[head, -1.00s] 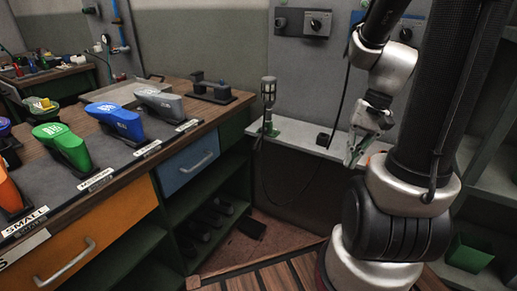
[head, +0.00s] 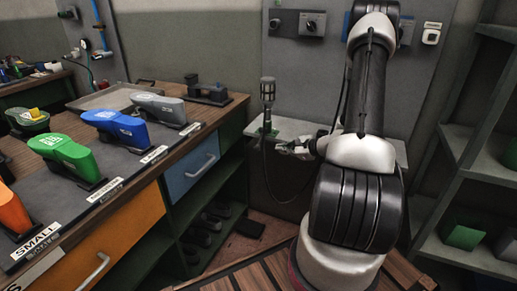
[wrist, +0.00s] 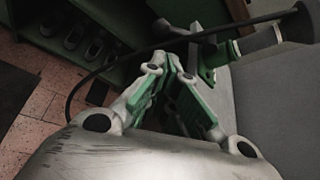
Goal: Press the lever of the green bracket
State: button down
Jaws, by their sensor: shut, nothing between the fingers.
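The green bracket (head: 267,131) is on the grey ledge at the back, under an upright grey handpiece (head: 268,92). In the wrist view the bracket (wrist: 218,54) shows just beyond my fingertips, with the dark and metal handpiece (wrist: 262,40) at its right. A grey bar (wrist: 200,35) at the bracket may be its lever; I cannot tell for sure. My gripper (head: 283,147) is shut and empty, pointing left, just below and right of the bracket. Its fingertips (wrist: 172,58) come together close to the bracket in the wrist view. I cannot tell whether they touch it.
A black cable (wrist: 100,75) hangs from the handpiece and crosses near my fingers. The workbench (head: 140,180) with coloured shoe forms stands at left, with dark open shelves (head: 220,200) below. A grey shelf unit (head: 460,250) stands at right. Control boxes hang on the back wall.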

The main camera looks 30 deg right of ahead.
aim_at(260, 141)
jog(key=shift+w+d+r, duration=0.25)
jog(key=shift+w+d, duration=0.15)
jog(key=shift+w, duration=0.1)
jog(key=x, duration=1)
